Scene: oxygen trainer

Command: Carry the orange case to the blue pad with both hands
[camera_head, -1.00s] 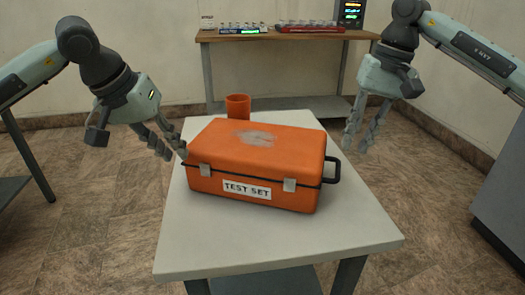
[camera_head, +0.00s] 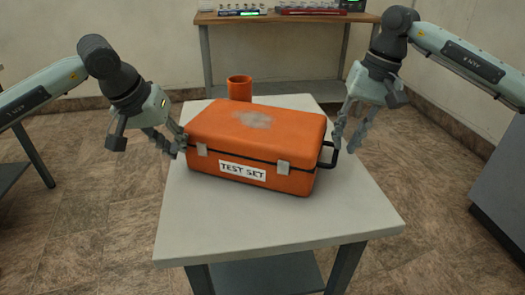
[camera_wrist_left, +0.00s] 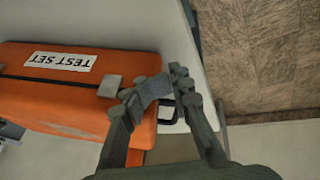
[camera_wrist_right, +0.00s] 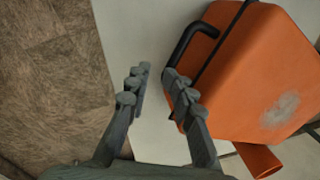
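The orange case (camera_head: 257,135), labelled TEST SET, rests on a pale table (camera_head: 200,235). My left gripper (camera_head: 174,143) is open at the case's left end; in the left wrist view a dark handle (camera_wrist_left: 168,112) shows partly behind its fingertips (camera_wrist_left: 164,84). My right gripper (camera_head: 350,134) is open at the right end, close to the black right handle (camera_head: 328,158). In the right wrist view this handle (camera_wrist_right: 183,45) lies just beyond the open fingers (camera_wrist_right: 156,76), not visibly between them. Contact with either handle cannot be told. No blue pad is in view.
An orange cup (camera_head: 239,88) stands behind the case on the same table. A wooden-topped bench (camera_head: 285,16) with small equipment is at the back wall. A grey cabinet (camera_head: 497,200) stands at right. The table's front part is bare.

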